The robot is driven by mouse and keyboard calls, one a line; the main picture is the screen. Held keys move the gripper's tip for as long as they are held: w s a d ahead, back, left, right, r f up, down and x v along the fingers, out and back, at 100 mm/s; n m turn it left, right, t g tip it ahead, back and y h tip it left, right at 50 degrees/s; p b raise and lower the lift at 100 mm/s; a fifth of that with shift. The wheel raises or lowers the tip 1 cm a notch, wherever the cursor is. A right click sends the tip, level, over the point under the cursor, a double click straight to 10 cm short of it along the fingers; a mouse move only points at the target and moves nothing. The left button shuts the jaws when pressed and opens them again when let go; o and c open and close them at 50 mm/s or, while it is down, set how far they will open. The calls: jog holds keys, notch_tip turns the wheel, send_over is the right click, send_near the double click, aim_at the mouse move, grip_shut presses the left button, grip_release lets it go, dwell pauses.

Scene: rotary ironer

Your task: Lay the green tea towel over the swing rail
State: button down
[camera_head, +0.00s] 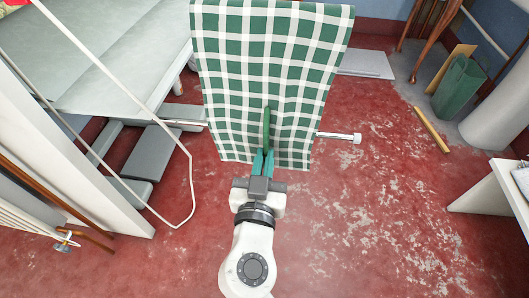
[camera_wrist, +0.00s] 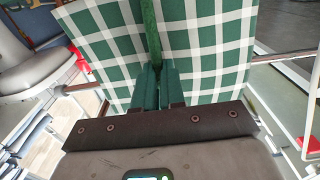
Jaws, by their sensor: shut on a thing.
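The green and white checked tea towel (camera_head: 225,70) is spread wide at the top centre of the head view and fills the upper part of the wrist view (camera_wrist: 205,55). My gripper (camera_head: 265,152) is shut on a pinched fold of it near its lower edge; the fingers also show in the wrist view (camera_wrist: 158,70). The swing rail (camera_head: 335,136) sticks out to the right of the towel, with a pale knob at its end, and shows again on the left. Its middle is hidden behind the towel. I cannot tell whether the towel rests on the rail.
A large pale machine (camera_head: 110,50) stands at the upper left, with a bent white rod (camera_head: 125,85) in front of it. A grey pedal plate (camera_head: 153,152) lies below. A green bag (camera_head: 460,85) and a white table (camera_head: 490,190) are on the right. Red floor is clear at lower right.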

notch_tip(320, 180, down, 23)
dwell(2.0)
jog(key=shift+f, duration=0.3)
dwell(0.6)
jog(key=c, duration=1.1)
grip_release()
jog(key=shift+c, duration=0.2)
jog(key=s+p, duration=0.2)
jog(key=s, duration=0.8)
jog(key=shift+s+a, duration=0.15)
jog(key=shift+s, duration=0.25)
